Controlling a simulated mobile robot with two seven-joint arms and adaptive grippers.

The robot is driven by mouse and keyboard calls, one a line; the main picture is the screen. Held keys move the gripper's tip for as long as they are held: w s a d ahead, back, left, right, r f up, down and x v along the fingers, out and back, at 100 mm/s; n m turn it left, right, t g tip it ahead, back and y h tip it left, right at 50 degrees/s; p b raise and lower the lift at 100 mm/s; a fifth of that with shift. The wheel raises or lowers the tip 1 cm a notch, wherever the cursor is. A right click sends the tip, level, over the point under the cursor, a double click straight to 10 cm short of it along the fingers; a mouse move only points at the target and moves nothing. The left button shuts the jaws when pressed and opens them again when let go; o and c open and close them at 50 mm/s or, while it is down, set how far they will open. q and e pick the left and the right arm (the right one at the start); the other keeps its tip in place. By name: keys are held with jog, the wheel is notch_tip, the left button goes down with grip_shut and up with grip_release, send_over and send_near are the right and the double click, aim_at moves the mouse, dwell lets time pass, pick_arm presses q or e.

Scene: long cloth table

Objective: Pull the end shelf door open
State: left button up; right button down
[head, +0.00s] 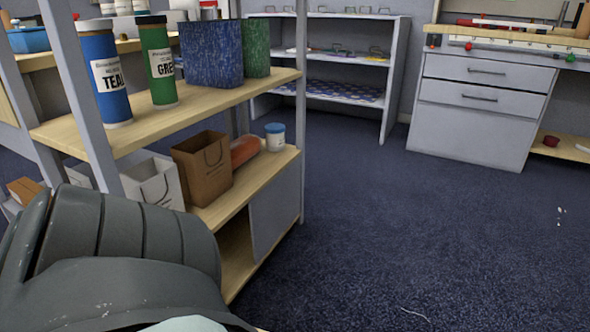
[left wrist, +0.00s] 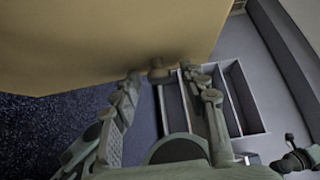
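The shelf unit (head: 193,109) stands at the left in the head view. A flat grey panel (head: 275,212) closes the far part of its lowest bay, and the near part is open. I cannot tell if this panel is the end door; no handle shows on it. In the left wrist view, a tan panel (left wrist: 120,40) fills the top, with a small round knob (left wrist: 157,72) at its lower edge. My left gripper (left wrist: 165,88) has its fingers spread, with the knob between and just beyond the fingertips. Contact is not clear. My right gripper is not in view.
Blue (head: 104,78) and green (head: 158,65) tubes stand on the upper shelf. A brown bag (head: 202,168), a white bag (head: 153,183) and a jar (head: 275,137) stand on the lower one. A drawer cabinet (head: 474,110) is at back right. The carpet (head: 400,225) between is largely clear.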

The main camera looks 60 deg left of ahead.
pick_arm(q)
jog(key=shift+s, duration=0.15)
jog(key=s, duration=1.1)
jog(key=shift+s+a, duration=0.4)
